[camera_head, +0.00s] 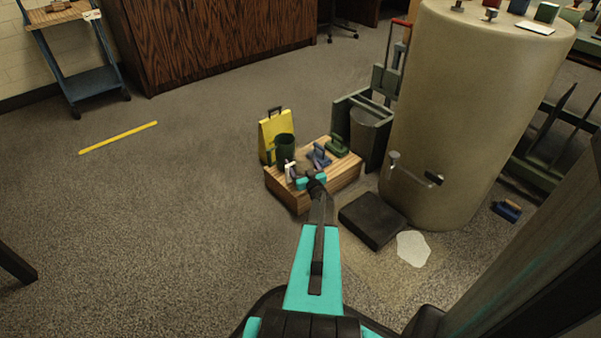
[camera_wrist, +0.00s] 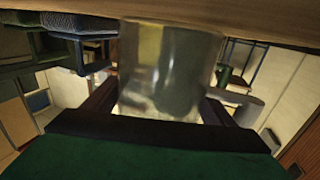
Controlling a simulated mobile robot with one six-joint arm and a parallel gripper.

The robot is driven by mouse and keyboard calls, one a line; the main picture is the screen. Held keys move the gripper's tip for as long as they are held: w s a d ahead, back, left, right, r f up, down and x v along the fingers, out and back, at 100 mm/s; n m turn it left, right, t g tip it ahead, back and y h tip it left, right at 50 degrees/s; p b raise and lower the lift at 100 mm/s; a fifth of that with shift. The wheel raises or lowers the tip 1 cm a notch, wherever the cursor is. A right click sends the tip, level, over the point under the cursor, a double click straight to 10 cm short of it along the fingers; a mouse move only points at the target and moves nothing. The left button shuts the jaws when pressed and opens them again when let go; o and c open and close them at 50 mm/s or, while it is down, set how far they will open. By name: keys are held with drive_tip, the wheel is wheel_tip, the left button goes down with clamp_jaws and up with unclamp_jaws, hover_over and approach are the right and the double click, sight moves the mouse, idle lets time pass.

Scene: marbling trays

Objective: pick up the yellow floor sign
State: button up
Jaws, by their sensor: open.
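The yellow floor sign (camera_head: 273,128) stands upright with a dark handle at its top, at the back left of a low wooden platform (camera_head: 287,194). I cannot tell whether it stands on the platform or just behind it. A dark green cup (camera_head: 284,147) hides part of its lower right. My gripper (camera_head: 303,178) is open over the platform's front left, nearer to me than the sign and cup. In the wrist view a clear glass-like vessel (camera_wrist: 168,70) fills the space ahead of the jaws, with a blurred yellow patch showing through it.
Blue (camera_head: 320,156) and green (camera_head: 337,145) handled tools lie on the platform. A grey bin (camera_head: 370,135), a large tan cylinder (camera_head: 465,110) and a black block (camera_head: 372,220) stand right. A pale puddle (camera_head: 412,248) lies beside the block.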

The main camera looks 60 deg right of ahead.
sight(300, 155)
drive_tip(key=shift+c, duration=0.3)
drive_tip(key=c, duration=0.8)
drive_tip(key=shift+r, duration=0.2)
drive_tip(key=shift+c, duration=0.2)
drive_tip(key=shift+r+p, duration=0.75)
drive_tip(key=shift+r, duration=0.2)
drive_tip(key=shift+s+a+r+p, duration=0.1)
drive_tip(key=shift+s+r+p, duration=0.05)
drive_tip(key=shift+r+p, duration=0.25)
drive_tip(key=shift+s+a+r+p, duration=0.1)
drive_tip(key=shift+r+p, duration=0.15)
drive_tip(key=shift+r, duration=0.25)
drive_tip(key=p+v, duration=0.1)
drive_tip(key=v, duration=0.3)
drive_tip(key=p+v, duration=0.1)
drive_tip(key=v, duration=0.4)
drive_tip(key=r+p+v, duration=0.1)
drive_tip(key=p+v, duration=0.1)
drive_tip(key=v, duration=0.2)
drive_tip(key=shift+s+d, duration=0.2)
drive_tip(key=shift+s, duration=0.25)
drive_tip(key=shift+v, duration=0.9)
drive_tip(key=shift+w, duration=0.1)
